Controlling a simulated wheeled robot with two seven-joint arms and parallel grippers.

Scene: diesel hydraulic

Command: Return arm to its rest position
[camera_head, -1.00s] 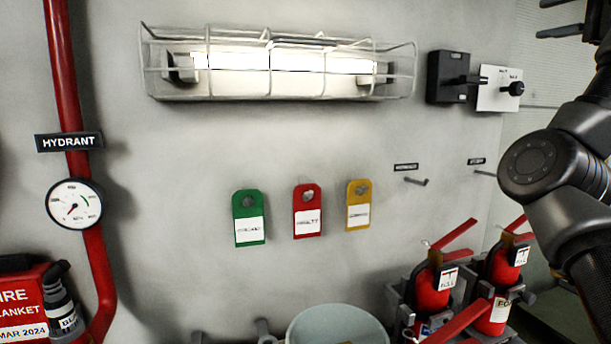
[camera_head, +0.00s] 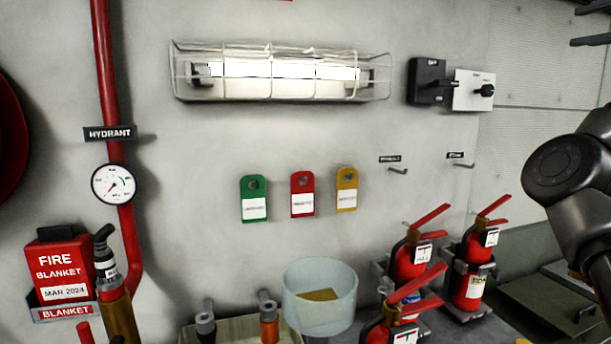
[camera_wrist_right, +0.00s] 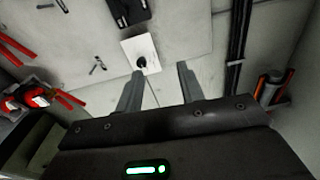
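My right arm comes in at the right edge of the head view. My right gripper (camera_head: 592,26) shows at the top right corner, partly cut off by the frame. In the right wrist view its two fingers (camera_wrist_right: 160,88) stand apart with nothing between them. Past the fingers the wall shows, with a white switch plate (camera_wrist_right: 140,50) bearing a black knob. My left gripper and left arm are not in view.
Green (camera_head: 254,198), red (camera_head: 302,194) and yellow (camera_head: 346,190) tags hang on the wall. Several fire extinguishers (camera_head: 410,262) stand lower right, beside a clear bowl (camera_head: 320,300). A caged lamp (camera_head: 280,72), hydrant gauge (camera_head: 114,184) and fire blanket box (camera_head: 62,268) are also there.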

